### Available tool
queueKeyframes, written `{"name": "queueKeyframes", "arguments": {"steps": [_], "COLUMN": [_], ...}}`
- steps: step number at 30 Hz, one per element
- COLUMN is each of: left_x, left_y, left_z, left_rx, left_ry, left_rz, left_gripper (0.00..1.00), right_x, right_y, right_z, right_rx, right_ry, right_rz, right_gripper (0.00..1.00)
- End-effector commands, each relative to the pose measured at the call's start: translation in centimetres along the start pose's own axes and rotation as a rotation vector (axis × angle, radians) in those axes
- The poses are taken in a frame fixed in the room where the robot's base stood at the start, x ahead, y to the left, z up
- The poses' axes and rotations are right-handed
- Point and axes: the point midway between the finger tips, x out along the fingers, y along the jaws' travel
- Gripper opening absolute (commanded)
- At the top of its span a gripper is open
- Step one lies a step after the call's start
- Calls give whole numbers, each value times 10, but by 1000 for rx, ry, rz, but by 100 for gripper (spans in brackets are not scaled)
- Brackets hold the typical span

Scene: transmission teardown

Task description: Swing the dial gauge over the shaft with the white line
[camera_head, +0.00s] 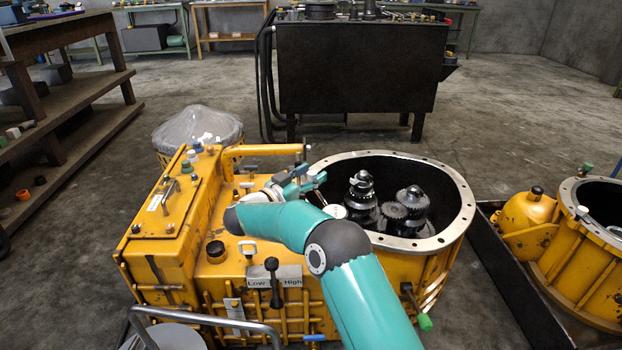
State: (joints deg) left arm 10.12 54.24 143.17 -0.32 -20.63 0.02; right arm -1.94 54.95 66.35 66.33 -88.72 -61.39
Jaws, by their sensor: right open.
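The round white face of the dial gauge (335,211) shows at the left inside edge of the open yellow housing (440,268), just right of my right arm. Two dark geared shafts stand upright in the housing: a left shaft (361,190) and a right shaft (411,199). I cannot make out a white line on either one. My right gripper (312,183) is open at the housing's left rim, above and left of the gauge face. My teal forearm hides part of the gauge and its mount. My left gripper is out of view.
A Low/High lever (273,282) and several fittings stand on the yellow casing left of the opening. A second yellow housing (585,270) sits in a dark tray at right. A dark bench (360,70) stands behind. The floor between is clear.

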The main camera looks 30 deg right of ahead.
Motion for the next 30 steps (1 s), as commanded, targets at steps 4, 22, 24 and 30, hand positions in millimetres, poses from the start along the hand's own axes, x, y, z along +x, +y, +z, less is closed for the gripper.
{"name": "queueKeyframes", "arguments": {"steps": [4, 22, 24, 30], "left_x": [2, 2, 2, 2], "left_y": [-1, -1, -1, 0], "left_z": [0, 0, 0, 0], "left_rx": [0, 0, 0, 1], "left_ry": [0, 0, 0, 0], "left_rz": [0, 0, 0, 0], "left_gripper": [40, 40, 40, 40], "right_x": [8, 9, 9, 5], "right_y": [1, 0, 0, -2], "right_z": [0, 0, 0, -1], "right_rx": [0, 0, 0, 1], "right_ry": [0, 0, 1, 1], "right_rz": [1, -1, -2, -6], "right_gripper": [52, 0, 0, 0]}}
